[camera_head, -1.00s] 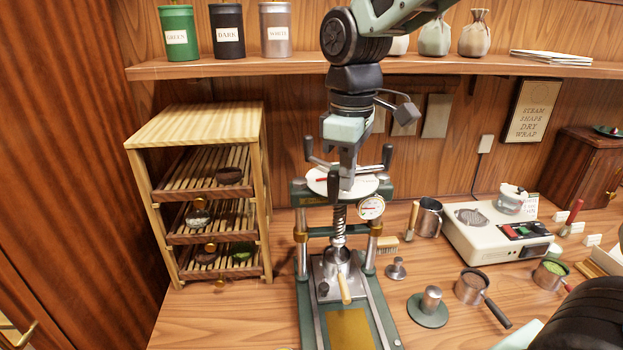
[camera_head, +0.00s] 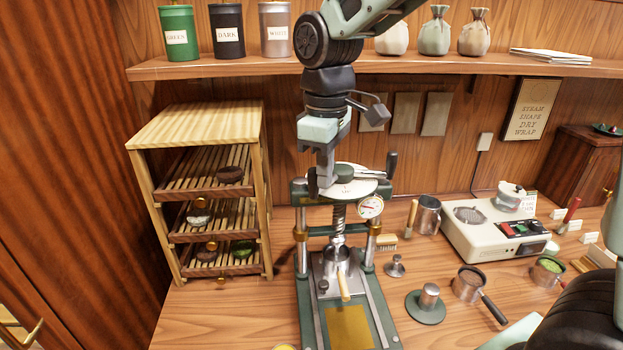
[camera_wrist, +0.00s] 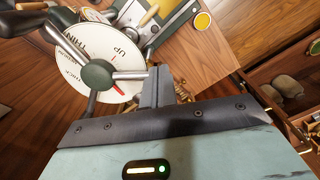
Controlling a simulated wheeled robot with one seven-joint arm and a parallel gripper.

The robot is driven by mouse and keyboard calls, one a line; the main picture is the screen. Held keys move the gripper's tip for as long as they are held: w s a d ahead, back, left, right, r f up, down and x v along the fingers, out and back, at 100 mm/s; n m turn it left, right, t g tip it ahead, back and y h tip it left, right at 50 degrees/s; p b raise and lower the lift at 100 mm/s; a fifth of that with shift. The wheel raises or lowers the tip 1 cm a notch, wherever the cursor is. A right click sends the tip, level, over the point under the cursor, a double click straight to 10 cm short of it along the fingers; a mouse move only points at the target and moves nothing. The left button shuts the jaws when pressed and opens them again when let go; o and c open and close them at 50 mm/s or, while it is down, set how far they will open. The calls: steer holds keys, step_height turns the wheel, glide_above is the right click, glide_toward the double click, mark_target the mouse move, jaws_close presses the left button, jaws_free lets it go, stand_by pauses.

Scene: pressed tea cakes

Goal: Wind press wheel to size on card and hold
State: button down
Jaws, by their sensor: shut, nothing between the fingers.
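The green tea press (camera_head: 372,312) stands on the bench. Its wheel has a white dial (camera_head: 355,186) on top, a dark hub and metal spokes with dark handles, one at the right (camera_head: 391,163). In the wrist view the dial (camera_wrist: 118,78) reads "THIN", "UP" and "THICK", with a red mark below the hub. My gripper (camera_head: 325,186) is shut and empty at the wheel's left side, by a dark handle. In the wrist view its fingers (camera_wrist: 158,82) are close to a spoke's end; I cannot tell whether they touch. The pressure gauge (camera_head: 370,206) is on the press front, too small to read.
A wooden rack (camera_head: 190,125) with tea cakes stands left of the press. A shelf (camera_head: 450,66) runs behind my arm. A steamer (camera_head: 480,245), a metal pitcher (camera_head: 428,215) and a small card (camera_head: 530,203), unreadable here, are at the right. Pans and a tamper stand before the steamer.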

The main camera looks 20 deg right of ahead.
steer(key=shift+w+a+p, duration=0.35)
steer(key=shift+w+a, duration=0.15)
steer(key=shift+w, duration=0.2)
steer(key=shift+w+a+p, duration=0.35)
steer(key=shift+w+a, duration=0.15)
steer(key=shift+w, duration=0.15)
steer(key=shift+w, duration=0.1)
steer(key=shift+w+a+r+p, duration=0.1)
steer(key=shift+w+a+p, duration=0.3)
steer(key=shift+w, duration=0.25)
steer(key=shift+w+a, duration=0.15)
steer(key=shift+w, duration=0.15)
